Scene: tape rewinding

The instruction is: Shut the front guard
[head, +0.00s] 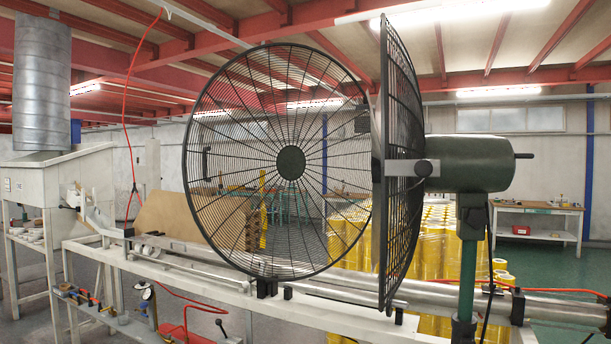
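The front guard (291,163) is a large round black wire grille with a dark disc at its centre. It faces me almost flat. A small dark handle (206,163) is on its left side. Its right edge meets the rear cage (400,165), which I see nearly edge-on, so the guard stands swung open at a wide angle. The cage is fixed to a dark green motor (470,165) on a green post. Where the two meet is partly hidden by the cage rim. Neither of my grippers is in view.
A long white bench (330,310) with metal rails runs below the guard. A white hopper stand (60,175) with a metal duct is at the left. Wrapped yellow rolls (440,240) stand behind the cage. A red hose (131,120) hangs at the left.

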